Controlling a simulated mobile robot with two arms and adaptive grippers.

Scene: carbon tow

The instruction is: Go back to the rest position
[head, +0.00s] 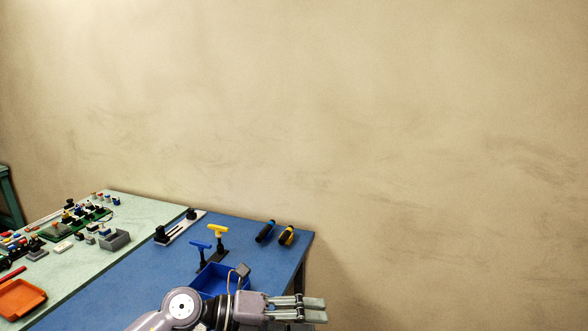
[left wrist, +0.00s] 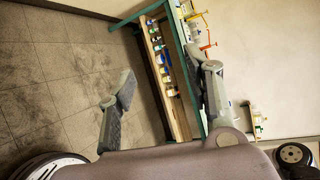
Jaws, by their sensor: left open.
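My left gripper (head: 312,308) shows at the bottom of the head view, its fingers pointing right, past the front right part of the blue table top. In the left wrist view the left gripper (left wrist: 166,80) has its two fingers spread wide, with nothing between them. The gripper is open and empty. My right gripper is in neither view.
A blue table top (head: 120,287) holds a blue bin (head: 208,278) close behind my left arm, T-handled tools (head: 218,233) and two dark tools at its far right. A pale green top (head: 75,262) at left holds an orange tray (head: 20,298) and several small parts. The wall side is clear.

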